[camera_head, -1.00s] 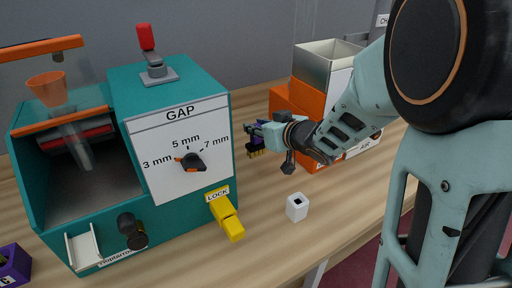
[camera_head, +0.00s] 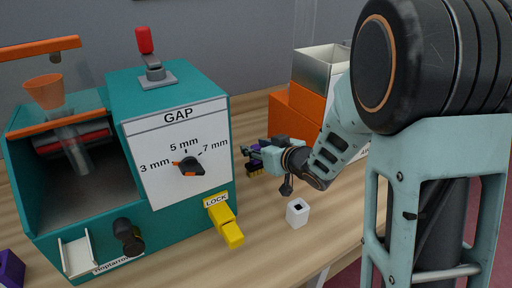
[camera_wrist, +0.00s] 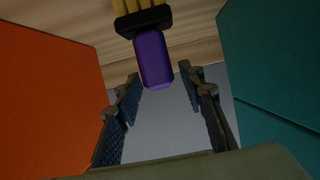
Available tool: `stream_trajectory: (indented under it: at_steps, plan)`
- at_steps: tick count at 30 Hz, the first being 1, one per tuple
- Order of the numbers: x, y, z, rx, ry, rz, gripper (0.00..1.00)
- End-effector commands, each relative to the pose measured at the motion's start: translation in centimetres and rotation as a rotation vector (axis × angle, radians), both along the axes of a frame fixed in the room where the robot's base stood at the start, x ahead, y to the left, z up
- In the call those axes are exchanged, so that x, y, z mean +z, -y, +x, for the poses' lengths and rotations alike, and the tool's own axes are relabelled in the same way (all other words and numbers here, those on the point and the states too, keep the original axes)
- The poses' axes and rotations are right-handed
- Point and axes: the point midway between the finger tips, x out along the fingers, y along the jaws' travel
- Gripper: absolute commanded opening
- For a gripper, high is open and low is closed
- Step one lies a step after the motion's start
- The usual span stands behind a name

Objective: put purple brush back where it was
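The purple brush (camera_head: 256,163) is between the teal machine and the orange box, bristles down at the tabletop. In the wrist view, its purple handle (camera_wrist: 153,60) and pale bristles show at the top. My gripper (camera_head: 249,152) is low beside the machine's right side, at the brush's handle. In the wrist view, its two fingers (camera_wrist: 159,74) are spread, with a clear gap on each side of the handle end. The fingers partly hide the brush in the head view.
The teal machine (camera_head: 215,175) stands close on the left, with a yellow lock handle (camera_head: 226,226) sticking out. The orange box (camera_head: 292,115) with a metal bin (camera_head: 318,70) stands to the right. A small white block (camera_head: 297,213) with a dark hole stands in front.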

Motion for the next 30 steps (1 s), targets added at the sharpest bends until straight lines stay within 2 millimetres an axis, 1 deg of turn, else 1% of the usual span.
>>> stream_trajectory:
  at_steps: [8, 12, 16, 24, 30]
  plan:
    - [0.0, 0.0, 0.0, 0.000, 0.000, 0.000, 0.41]
    - [0.7, 0.0, 0.0, 0.000, 0.000, 0.000, 0.41]
    - [1.3, 1.1, -1.4, -0.004, 0.000, 0.001, 0.41]
    - [3.4, 3.9, -5.5, -0.004, 0.002, 0.001, 0.41]
    - [4.6, 5.5, -7.9, -0.002, 0.002, 0.000, 0.41]
